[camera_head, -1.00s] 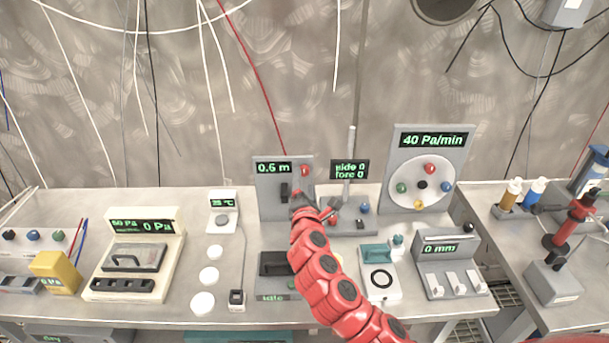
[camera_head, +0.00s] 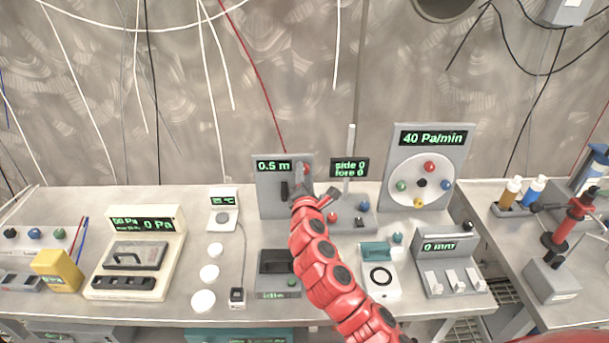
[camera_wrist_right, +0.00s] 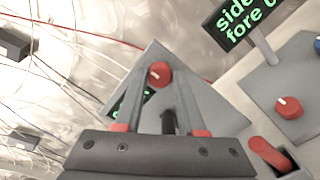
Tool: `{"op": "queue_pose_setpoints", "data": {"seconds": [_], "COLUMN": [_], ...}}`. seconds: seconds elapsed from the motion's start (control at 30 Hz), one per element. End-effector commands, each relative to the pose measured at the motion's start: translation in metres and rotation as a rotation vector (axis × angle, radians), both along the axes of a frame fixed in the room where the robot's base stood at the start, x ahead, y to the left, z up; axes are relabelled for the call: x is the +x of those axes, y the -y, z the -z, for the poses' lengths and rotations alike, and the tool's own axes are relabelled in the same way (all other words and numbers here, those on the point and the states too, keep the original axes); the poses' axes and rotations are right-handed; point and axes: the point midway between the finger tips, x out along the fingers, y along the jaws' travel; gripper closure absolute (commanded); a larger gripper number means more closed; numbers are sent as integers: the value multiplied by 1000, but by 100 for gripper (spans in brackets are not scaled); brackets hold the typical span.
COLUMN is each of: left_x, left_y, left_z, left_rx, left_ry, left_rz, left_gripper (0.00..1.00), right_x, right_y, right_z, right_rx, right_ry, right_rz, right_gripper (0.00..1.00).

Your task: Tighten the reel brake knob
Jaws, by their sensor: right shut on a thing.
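The reel panel is a grey upright plate (camera_head: 267,200) with a green display reading 0.5 m, a dark slot-like part and a red knob (camera_head: 306,169) at its upper right. In the right wrist view the red knob (camera_wrist_right: 158,74) sits between my right gripper's (camera_wrist_right: 160,78) fingertips, which are shut on it. In the head view my right gripper (camera_head: 302,176) reaches up to the panel and partly covers the knob. My left gripper is not in view.
Right of the panel stands a post with a "side 0 fore 0" display (camera_head: 349,168) and a base with red and blue knobs. A 40 Pa/min dial board (camera_head: 433,138) stands farther right. Instruments crowd the bench front; red and white cables hang behind.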

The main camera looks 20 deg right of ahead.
Motion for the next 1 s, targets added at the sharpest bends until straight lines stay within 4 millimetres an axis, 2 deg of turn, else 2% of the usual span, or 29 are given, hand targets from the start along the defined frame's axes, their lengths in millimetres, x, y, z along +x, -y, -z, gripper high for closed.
{"op": "queue_pose_setpoints", "data": {"seconds": [0.47, 0.67, 1.0], "left_x": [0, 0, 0], "left_y": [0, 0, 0], "left_z": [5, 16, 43], "left_rx": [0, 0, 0], "left_ry": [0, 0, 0], "left_rz": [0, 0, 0], "left_gripper": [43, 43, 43], "right_x": [0, 0, 0], "right_y": [0, 1, 1], "right_z": [2, 3, 5], "right_rx": [48, 164, 461], "right_ry": [14, 48, 134], "right_rz": [1, 2, 0], "right_gripper": [100, 100, 100]}}
